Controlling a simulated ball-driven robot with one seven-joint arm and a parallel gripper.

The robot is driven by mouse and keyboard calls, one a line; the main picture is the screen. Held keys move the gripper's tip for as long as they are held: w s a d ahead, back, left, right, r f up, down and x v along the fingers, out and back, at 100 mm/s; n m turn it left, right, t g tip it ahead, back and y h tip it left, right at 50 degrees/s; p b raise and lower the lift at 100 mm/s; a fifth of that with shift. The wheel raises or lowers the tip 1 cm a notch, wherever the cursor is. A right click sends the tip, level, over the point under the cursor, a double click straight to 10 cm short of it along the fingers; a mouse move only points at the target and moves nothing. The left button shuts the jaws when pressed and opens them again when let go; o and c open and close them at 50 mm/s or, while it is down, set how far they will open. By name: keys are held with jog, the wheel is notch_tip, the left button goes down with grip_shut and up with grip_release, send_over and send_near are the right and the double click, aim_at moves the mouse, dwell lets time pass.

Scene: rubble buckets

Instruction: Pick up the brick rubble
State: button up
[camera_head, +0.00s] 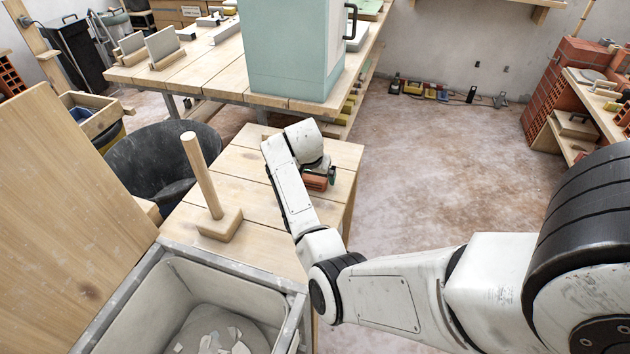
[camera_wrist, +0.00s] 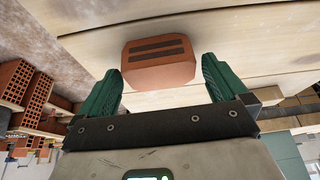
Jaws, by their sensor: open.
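The brick rubble (camera_wrist: 158,62) is a reddish-orange block with two dark slots, lying on a light wooden table in the wrist view. In the head view the brick (camera_head: 315,183) shows only in part, beneath my wrist. My gripper (camera_wrist: 162,66) is open, its green fingers on either side of the brick. Visible gaps separate the brick from both fingers. In the head view one green finger of my gripper (camera_head: 331,175) shows beside the brick; the rest is hidden by my arm.
A wooden block with an upright peg (camera_head: 220,222) stands left on the wooden table (camera_head: 262,240). A grey bin (camera_head: 168,272) with pale rubble is at front left. A black bucket (camera_head: 150,160) stands behind. A pale teal cabinet (camera_head: 290,50) is at the back. Floor right is clear.

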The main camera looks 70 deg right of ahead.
jog(key=c, duration=1.1)
jog(key=shift+r, duration=0.2)
